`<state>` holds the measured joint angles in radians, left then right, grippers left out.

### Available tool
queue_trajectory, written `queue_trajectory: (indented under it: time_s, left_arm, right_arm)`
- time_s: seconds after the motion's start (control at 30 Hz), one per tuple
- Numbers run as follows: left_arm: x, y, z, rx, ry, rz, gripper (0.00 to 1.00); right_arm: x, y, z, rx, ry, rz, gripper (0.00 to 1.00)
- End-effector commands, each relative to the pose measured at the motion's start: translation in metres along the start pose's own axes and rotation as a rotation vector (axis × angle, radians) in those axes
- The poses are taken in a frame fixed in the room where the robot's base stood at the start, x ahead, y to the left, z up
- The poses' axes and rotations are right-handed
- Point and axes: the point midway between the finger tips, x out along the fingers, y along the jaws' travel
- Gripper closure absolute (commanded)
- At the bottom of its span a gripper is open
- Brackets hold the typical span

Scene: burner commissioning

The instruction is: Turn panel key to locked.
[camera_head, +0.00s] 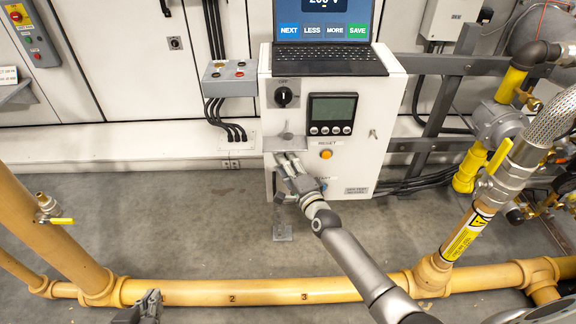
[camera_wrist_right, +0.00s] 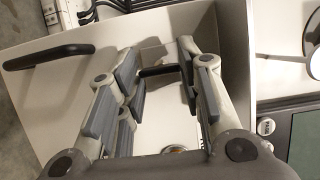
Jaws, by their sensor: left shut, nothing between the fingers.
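The white control cabinet (camera_head: 352,165) stands in the middle of the head view. My right gripper (camera_head: 287,165) is at the lower left of its front, below a small grey ledge. In the right wrist view its fingers (camera_wrist_right: 163,85) stand apart on either side of a dark bar-like part (camera_wrist_right: 160,71), which may be the panel key. I cannot tell whether the pads touch it. No lock marking is readable. A small metal fitting (camera_head: 373,133) sits on the cabinet's right side. My left gripper (camera_head: 140,307) is shut and empty at the bottom left, far from the cabinet.
A laptop (camera_head: 330,40) lies on the cabinet top. A black rotary switch (camera_head: 284,96), a display (camera_head: 332,114) and an orange button (camera_head: 326,154) are on the front. A black handle (camera_wrist_right: 48,55) shows in the wrist view. A yellow pipe (camera_head: 200,292) runs along the floor.

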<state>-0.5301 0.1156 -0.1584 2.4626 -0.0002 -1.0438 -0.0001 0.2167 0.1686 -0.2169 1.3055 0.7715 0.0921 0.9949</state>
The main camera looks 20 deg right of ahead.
Motion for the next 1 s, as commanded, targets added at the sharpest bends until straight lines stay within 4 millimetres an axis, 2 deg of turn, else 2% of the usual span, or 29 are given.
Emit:
queue_trajectory:
  time_s: [0.03, 0.13, 0.17, 0.57, 0.77, 1.0]
  left_arm:
    - [0.000, 0.000, 0.000, 0.000, 0.000, 0.000, 1.00]
    - [0.000, 0.000, 0.000, 0.000, 0.000, 0.000, 1.00]
    - [0.000, 0.000, 0.000, 0.000, 0.000, 0.000, 1.00]
    - [0.000, 0.001, -0.001, 0.000, 0.002, 0.002, 1.00]
    - [0.000, 0.000, 0.000, 0.000, 0.002, 0.001, 1.00]
    - [0.000, 0.000, 0.000, 0.000, 0.002, 0.001, 1.00]
  right_arm:
    - [0.000, 0.000, 0.001, 0.000, -0.001, 0.000, 0.59]
    - [0.000, 0.000, 0.000, 0.000, -0.001, 0.000, 0.46]
    - [0.000, 0.000, 0.000, 0.000, -0.001, 0.000, 0.45]
    - [-0.006, 0.001, 0.000, 0.002, 0.000, 0.001, 0.45]
    - [-0.034, 0.001, 0.000, 0.003, 0.000, 0.002, 0.45]
    - [-0.081, 0.002, 0.000, 0.001, 0.000, 0.002, 0.45]
